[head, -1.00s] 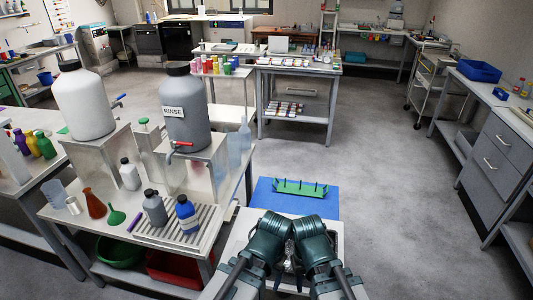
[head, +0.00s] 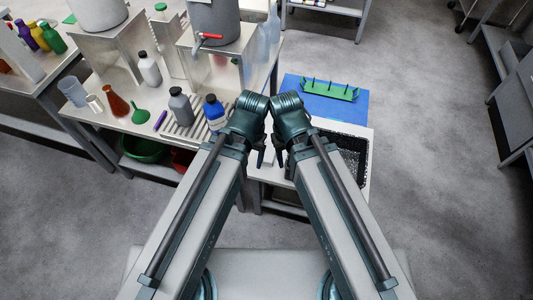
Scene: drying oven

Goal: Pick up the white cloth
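No white cloth can be made out in the head view. My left gripper (head: 260,157) and my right gripper (head: 280,157) are close together in the middle of the view, over the front edge of the bench by the sink. Both are small and partly hidden by my own wrists, so I cannot tell how far their fingers are apart. I see nothing held in either one.
A blue bottle (head: 214,112) and a grey bottle (head: 181,106) stand on a ribbed drainer to the left. Open floor lies right.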

